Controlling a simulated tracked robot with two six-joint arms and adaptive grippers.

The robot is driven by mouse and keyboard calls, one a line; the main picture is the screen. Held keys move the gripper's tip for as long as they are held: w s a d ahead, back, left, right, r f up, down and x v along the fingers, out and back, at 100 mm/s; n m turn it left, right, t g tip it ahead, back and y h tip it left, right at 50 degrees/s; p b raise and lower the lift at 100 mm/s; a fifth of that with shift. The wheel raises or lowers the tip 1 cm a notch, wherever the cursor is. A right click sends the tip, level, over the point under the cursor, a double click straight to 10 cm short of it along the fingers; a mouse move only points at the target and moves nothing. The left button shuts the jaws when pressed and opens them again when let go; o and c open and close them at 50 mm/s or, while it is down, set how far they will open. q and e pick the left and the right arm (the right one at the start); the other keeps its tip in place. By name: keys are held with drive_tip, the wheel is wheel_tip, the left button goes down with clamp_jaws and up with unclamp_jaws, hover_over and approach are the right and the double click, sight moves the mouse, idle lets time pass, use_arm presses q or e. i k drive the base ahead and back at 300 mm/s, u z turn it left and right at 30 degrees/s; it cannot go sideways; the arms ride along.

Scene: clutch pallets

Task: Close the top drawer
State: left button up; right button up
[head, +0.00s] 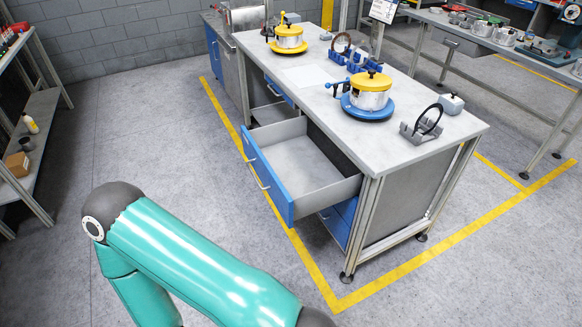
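The top drawer (308,163) of the workbench is pulled far out toward the left. Its blue front panel (267,183) carries a pale bar handle (257,174), and the grey inside looks empty. Another blue drawer front (341,222) sits below it, partly hidden by the open drawer. A teal link of one of my arms crosses the bottom of the head view, in front of and apart from the drawer. Neither gripper shows in this view.
The workbench top (437,139) holds yellow-lidded round parts (370,91) and a grey stand with a black ring (421,127). Yellow floor lines (313,267) surround the bench. A shelf (40,130) stands at far left. The floor (150,110) left of the drawer is clear.

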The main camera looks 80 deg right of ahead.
sight(300, 181)
drive_tip(key=u, duration=0.15)
drive_tip(key=i, duration=0.25)
drive_tip(key=u, duration=3.8)
drive_tip(key=i, duration=0.6)
drive_tip(key=u, duration=5.6)
drive_tip(key=i, duration=0.4)
drive_tip(key=z, duration=0.05)
